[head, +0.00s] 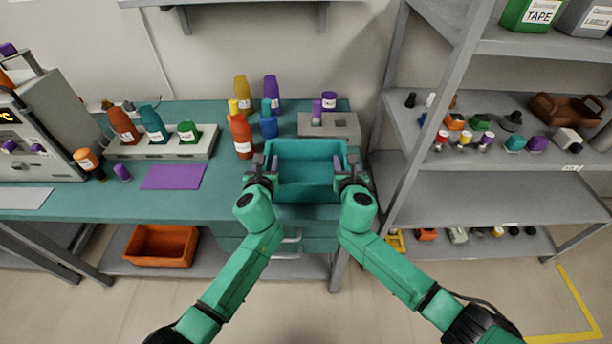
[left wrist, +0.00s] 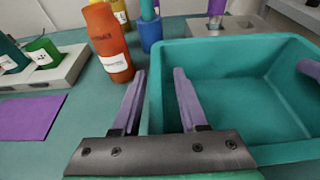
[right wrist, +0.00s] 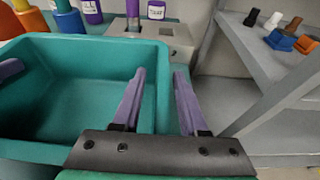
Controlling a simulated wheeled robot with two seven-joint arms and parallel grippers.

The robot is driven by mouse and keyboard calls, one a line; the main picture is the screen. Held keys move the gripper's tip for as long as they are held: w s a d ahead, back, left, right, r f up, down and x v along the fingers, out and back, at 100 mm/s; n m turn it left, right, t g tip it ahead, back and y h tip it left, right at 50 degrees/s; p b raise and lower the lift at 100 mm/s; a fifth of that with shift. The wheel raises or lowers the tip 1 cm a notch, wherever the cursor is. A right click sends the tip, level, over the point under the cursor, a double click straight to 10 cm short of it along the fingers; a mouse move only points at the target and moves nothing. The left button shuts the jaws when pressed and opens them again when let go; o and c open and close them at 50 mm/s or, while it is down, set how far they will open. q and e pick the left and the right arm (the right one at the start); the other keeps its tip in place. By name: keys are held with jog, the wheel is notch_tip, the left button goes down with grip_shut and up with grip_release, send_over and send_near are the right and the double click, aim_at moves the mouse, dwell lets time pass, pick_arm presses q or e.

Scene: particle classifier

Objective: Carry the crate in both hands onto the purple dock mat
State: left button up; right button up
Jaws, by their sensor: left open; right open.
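The teal crate (head: 306,178) stands on the teal bench at its front right and looks empty. The purple dock mat (head: 173,176) lies flat on the bench to the left of the crate; it also shows in the left wrist view (left wrist: 28,117). My left gripper (head: 267,164) is open at the crate's left wall, with one finger outside and one inside the wall in the left wrist view (left wrist: 155,85). My right gripper (head: 347,164) is open at the crate's right wall, with its fingers on either side of that wall in the right wrist view (right wrist: 158,85).
An orange-red bottle (head: 241,135) stands between mat and crate, near the back. More bottles and a grey holder block (head: 329,127) are behind the crate. A grey rack (head: 160,148) with bottles sits behind the mat. A shelf unit (head: 480,175) stands close on the right.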

pick_arm(q)
jog(key=shift+w, duration=0.25)
pick_arm(e)
jog(key=shift+w+a, duration=0.1)
jog(key=shift+w, duration=0.15)
pick_arm(q)
jog(key=shift+s, duration=0.1)
jog(key=shift+c, duration=0.3)
pick_arm(e)
jog(key=shift+s, duration=0.1)
jog(key=shift+c, duration=0.3)
pick_arm(q)
grip_shut()
pick_arm(e)
grip_shut()
